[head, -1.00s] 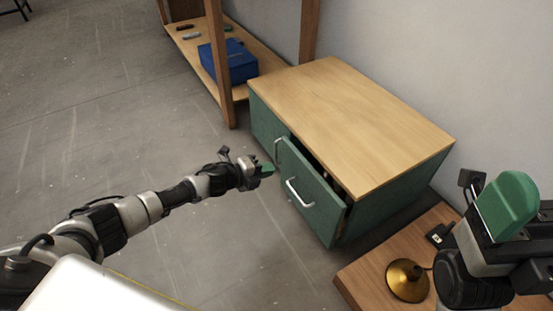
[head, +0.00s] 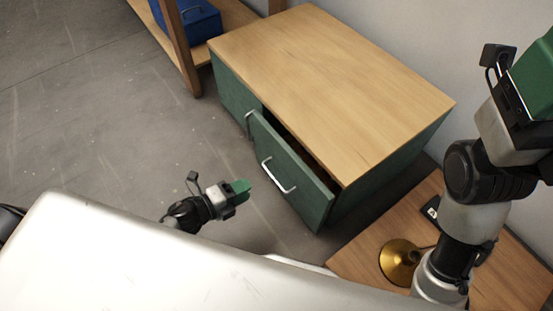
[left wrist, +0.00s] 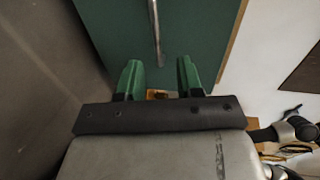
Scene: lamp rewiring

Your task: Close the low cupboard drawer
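The low cupboard (head: 330,80) is green with a pale wooden top. Its drawer (head: 305,200) has a green front with a silver handle (head: 278,176) and stands partly pulled out, with a dark gap behind the front. My left gripper (head: 243,187) is left of the drawer front, apart from it. In the left wrist view the two green fingers of the left gripper (left wrist: 158,76) are spread with nothing held, and a green front (left wrist: 112,35) with an upright silver handle (left wrist: 155,30) is ahead. My right gripper (head: 535,80) is cut off at the right edge.
A wooden table (head: 360,248) with a brass lamp base (head: 399,260) stands right of the drawer. A shelf (head: 205,52) with a blue box (head: 195,22) is behind the cupboard's left end. Open grey floor (head: 90,130) lies to the left.

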